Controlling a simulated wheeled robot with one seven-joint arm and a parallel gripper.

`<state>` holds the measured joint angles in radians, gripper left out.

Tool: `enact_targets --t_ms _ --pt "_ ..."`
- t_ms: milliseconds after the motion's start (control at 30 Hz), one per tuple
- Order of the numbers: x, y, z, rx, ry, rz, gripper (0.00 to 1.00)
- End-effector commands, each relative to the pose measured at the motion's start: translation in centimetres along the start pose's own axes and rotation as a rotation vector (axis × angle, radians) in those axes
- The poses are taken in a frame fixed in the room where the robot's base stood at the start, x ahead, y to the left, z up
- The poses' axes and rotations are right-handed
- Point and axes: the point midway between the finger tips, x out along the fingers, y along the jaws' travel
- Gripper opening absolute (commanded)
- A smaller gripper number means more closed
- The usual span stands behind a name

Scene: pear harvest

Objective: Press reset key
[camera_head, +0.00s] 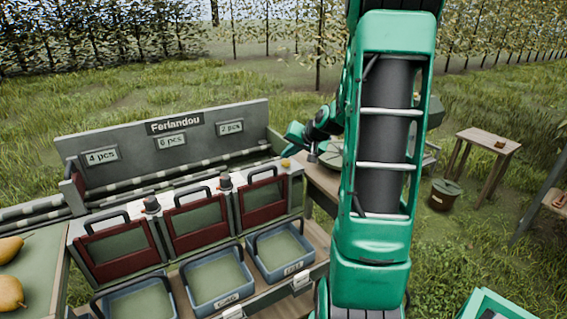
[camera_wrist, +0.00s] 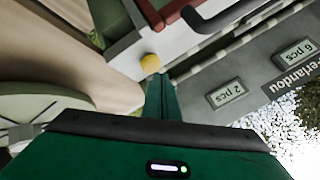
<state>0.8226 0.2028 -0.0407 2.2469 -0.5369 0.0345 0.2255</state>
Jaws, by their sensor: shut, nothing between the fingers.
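A small round yellow button (camera_head: 285,162), the only thing that looks like the reset key, sits on top of the sorting machine's right end. The wrist view shows the yellow button (camera_wrist: 150,63) just beyond my fingertips. My gripper (camera_wrist: 162,80) is shut and empty, its green fingers together. In the head view my gripper (camera_head: 293,132) hangs a little above the yellow button. I cannot tell exactly how far apart they are, and no label on the button is readable.
The machine has a grey back panel (camera_head: 95,134) with "4 pcs", "6 pcs" and "2 pcs" signs, red-framed gates (camera_head: 197,222) and blue trays (camera_head: 217,280) in front. Pears (camera_head: 10,291) lie at the left. A round-topped table (camera_head: 330,160) is behind my arm; a wooden stool (camera_head: 489,141) stands right.

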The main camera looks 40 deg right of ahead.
Motion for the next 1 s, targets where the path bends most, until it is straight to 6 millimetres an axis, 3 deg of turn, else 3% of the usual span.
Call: enact_targets --t_ms 1000 --pt "0.64 0.47 0.48 0.0 -0.001 0.0 0.0"
